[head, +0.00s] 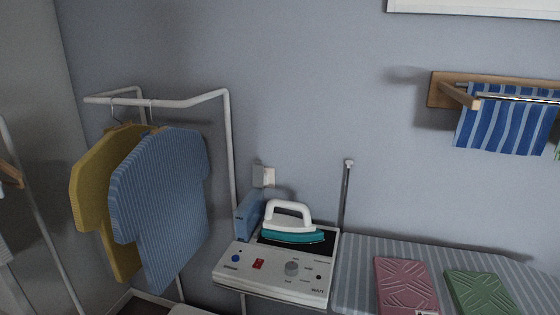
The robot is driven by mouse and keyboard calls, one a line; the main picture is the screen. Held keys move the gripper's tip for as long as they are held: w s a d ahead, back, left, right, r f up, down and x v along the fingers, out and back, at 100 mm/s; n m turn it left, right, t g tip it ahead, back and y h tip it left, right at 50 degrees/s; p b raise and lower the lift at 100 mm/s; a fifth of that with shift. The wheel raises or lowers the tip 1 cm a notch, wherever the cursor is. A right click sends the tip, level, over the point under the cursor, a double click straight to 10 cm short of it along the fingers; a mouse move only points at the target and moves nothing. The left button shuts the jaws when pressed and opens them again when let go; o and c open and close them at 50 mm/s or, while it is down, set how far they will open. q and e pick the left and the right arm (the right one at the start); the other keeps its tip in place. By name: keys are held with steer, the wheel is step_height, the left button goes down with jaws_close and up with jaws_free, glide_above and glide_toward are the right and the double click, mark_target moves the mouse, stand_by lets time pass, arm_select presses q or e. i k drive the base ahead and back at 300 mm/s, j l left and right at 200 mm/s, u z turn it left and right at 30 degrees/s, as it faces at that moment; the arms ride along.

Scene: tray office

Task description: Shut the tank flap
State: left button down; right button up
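A steam iron station (275,272) stands at the lower middle of the head view, with a red switch and a round dial on its sloped front panel. A blue panel (248,214) stands upright at the station's back left edge. It looks like the tank flap standing open, but I cannot tell its hinge or the tank opening from here. A white and teal iron (291,225) rests on the dark plate on top of the station, just right of the blue panel. Neither of my grippers is in view.
A striped ironing board (355,275) is to the right, with a pink folded cloth (403,282) and a green one (480,292). A white rail (190,102) with yellow and blue shirts stands left. A thin post (346,195) rises behind the station. A wall socket (264,176) is above.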

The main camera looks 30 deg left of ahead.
mark_target(258, 169)
steer(key=i+l+u, duration=0.2)
steer(key=i, duration=0.35)
steer(key=i+l+u, duration=0.1)
steer(key=i+u, duration=0.15)
steer(key=i, duration=0.3)
